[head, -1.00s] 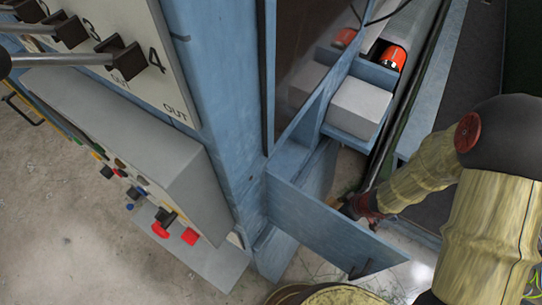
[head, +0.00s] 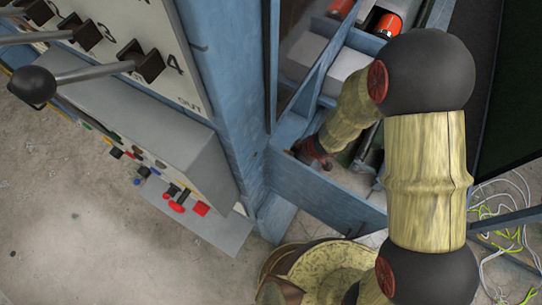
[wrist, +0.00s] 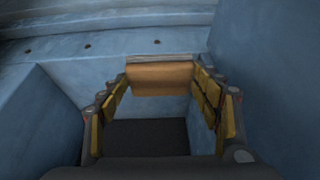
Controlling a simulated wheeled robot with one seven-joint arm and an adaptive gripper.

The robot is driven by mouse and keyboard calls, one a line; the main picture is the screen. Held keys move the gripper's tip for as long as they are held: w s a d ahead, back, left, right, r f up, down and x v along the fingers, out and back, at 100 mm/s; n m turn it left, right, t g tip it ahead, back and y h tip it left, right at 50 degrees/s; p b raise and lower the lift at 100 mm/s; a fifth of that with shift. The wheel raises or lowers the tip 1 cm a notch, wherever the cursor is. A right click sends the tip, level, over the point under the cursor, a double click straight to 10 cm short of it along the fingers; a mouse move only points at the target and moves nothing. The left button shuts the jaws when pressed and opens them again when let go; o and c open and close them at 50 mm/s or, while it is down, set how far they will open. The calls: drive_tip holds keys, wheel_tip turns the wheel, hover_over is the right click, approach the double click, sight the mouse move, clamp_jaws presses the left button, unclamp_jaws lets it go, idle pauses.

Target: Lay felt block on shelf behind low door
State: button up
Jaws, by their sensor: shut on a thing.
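In the wrist view my gripper (wrist: 160,84) is shut on the felt block (wrist: 160,74), a tan-brown piece held across the fingertips between yellow pads. Blue painted walls surround it, with a bolted blue surface (wrist: 120,44) just beyond the block. I cannot tell whether the block touches that surface, or which surface is the shelf. In the head view a low blue panel (head: 330,197), apparently the low door, stands at the foot of the blue cabinet. My arm reaches down behind it, and the fingers and block are hidden there.
A lever board (head: 140,50) and a sloped grey button console (head: 165,140) stand left of the blue post (head: 228,85). An orange cylinder (head: 386,24) sits in a blue bay above my wrist. Loose wires (head: 505,215) lie at the right. Concrete floor at lower left is clear.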

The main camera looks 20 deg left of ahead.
drive_tip(key=a+f, duration=0.1)
drive_tip(key=a, duration=0.3)
drive_tip(key=a+f, duration=0.1)
drive_tip(key=a, duration=0.2)
drive_tip(key=shift+w+f, duration=0.3)
drive_tip(key=shift+f, duration=0.05)
drive_tip(key=shift+f+b, duration=0.35)
drive_tip(key=shift+f, duration=1.25)
drive_tip(key=shift+a+f, duration=0.2)
drive_tip(key=shift+f, duration=0.35)
drive_tip(key=shift+f, duration=0.1)
drive_tip(key=o, duration=0.8)
drive_tip(key=shift+o, duration=0.3)
